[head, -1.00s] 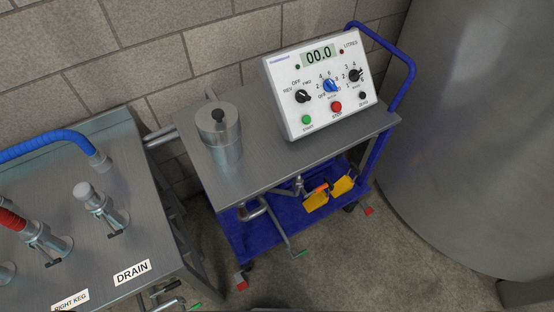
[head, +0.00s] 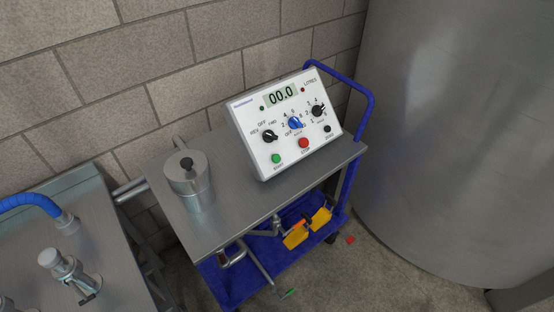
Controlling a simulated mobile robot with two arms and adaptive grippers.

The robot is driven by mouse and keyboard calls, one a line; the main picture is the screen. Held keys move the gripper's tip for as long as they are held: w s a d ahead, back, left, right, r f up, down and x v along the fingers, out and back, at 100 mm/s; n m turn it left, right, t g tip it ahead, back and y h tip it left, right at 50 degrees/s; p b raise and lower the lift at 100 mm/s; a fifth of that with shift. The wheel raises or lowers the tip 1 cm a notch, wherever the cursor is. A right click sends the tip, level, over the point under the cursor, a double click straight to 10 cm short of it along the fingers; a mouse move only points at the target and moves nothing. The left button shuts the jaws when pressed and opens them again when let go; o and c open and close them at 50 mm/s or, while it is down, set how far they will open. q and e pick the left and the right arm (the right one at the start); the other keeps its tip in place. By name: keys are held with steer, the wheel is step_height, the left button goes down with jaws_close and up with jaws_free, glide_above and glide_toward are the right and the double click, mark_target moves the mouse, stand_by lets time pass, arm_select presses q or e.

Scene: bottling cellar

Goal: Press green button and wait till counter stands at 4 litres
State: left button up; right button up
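The white control box (head: 288,122) stands on the steel top of a blue cart in the head view. Its counter display (head: 281,96) reads 00.0 and is labelled LITRES. The green START button (head: 276,158) is at the lower left of the panel. The red STOP button (head: 303,143) is to its right. A black knob (head: 269,136), a blue knob (head: 295,122) and another black knob (head: 318,110) sit above the buttons. Neither of my grippers shows in the head view.
A lidded steel cylinder (head: 188,182) stands on the cart top (head: 236,204) left of the box. A steel table (head: 110,250) with a blue hose (head: 30,200) is at the left. A large steel tank (head: 455,140) fills the right. Valve handles hang under the cart top.

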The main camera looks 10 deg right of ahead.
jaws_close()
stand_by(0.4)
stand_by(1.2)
